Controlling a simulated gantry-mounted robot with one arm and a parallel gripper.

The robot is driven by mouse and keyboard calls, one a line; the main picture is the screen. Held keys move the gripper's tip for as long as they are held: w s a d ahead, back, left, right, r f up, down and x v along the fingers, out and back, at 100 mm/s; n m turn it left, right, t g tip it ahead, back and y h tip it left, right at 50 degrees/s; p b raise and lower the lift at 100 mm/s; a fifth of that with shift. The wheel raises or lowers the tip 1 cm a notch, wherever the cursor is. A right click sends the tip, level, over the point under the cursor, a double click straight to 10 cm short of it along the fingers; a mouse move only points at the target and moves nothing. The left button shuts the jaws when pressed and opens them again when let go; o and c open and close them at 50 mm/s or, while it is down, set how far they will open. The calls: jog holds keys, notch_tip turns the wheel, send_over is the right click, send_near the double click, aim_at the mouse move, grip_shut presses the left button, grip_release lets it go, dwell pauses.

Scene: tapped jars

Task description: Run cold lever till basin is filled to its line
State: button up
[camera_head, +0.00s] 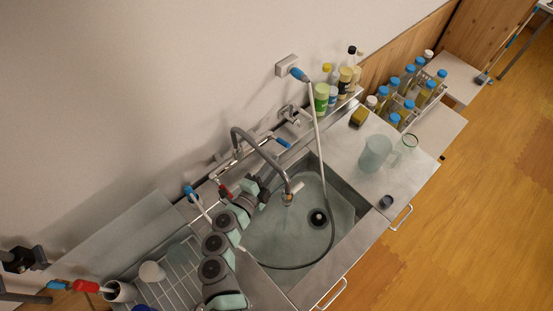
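The sink basin (345,205) is set in the steel counter, with a dark round drain (318,218) showing in its floor. A grey curved tap (262,150) ends in a spout (292,190) above the basin. A faint pale streak shows below the spout; I cannot tell surely whether it is running water. A blue lever (282,143) is on the tap's right side and a red lever (225,190) on its left. My gripper (258,186) is by the tap's neck, nearer the red lever than the blue; its fingers are too small to read. No fill line or water level can be made out.
A hose (317,120) hangs from a wall fitting and loops into the basin. A pale jug (375,153), a glass jar (404,146) and a sponge (359,117) stand right. Bottles (345,80) and a blue-capped bottle rack (408,95) are behind. A dish rack (178,280) is left.

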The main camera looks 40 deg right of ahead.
aim_at(279, 140)
jog(key=b+x, duration=0.1)
jog(key=x, duration=0.6)
jog(key=shift+d, duration=0.45)
jog(key=shift+w+d, duration=0.15)
jog(key=shift+d, duration=0.1)
grip_shut()
dwell(0.4)
jog(key=shift+f, duration=0.1)
